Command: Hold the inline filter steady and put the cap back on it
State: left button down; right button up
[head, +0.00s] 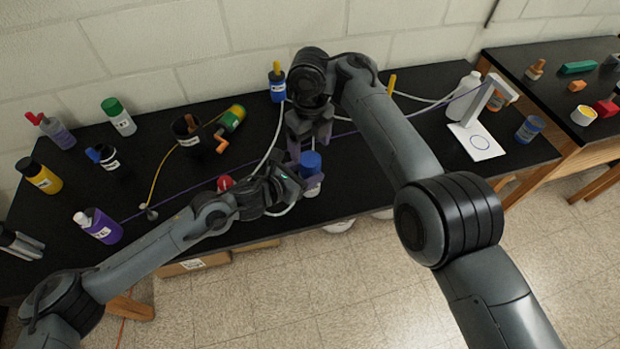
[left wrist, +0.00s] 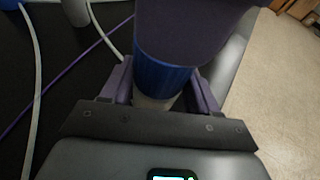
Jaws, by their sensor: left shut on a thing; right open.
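The inline filter (head: 314,188) stands roughly upright near the front edge of the black bench, with a white body and a blue top (head: 311,160). My left gripper (head: 301,184) is shut on the filter's body. In the left wrist view, its purple fingers flank the white body (left wrist: 155,103), and the blue part (left wrist: 163,75) sits directly above. I cannot tell whether this blue part is a fully seated cap. My right gripper (head: 309,142) is open, just above and behind the blue top. A dark purple shape, probably a right finger, hides the upper blue part in the wrist view.
Pale tubing (head: 268,150) and a purple line (head: 345,134) cross the bench nearby. A blue bottle with a yellow top (head: 277,84) stands behind. Several bottles stand at the left. A white stand (head: 477,140) is at the right. The bench's front edge is close.

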aim_at(310, 158)
jog(key=shift+f, duration=0.1)
jog(key=shift+f, duration=3.95)
jog(key=c, duration=1)
jog(key=o, duration=1.1)
jog(key=shift+r, duration=0.1)
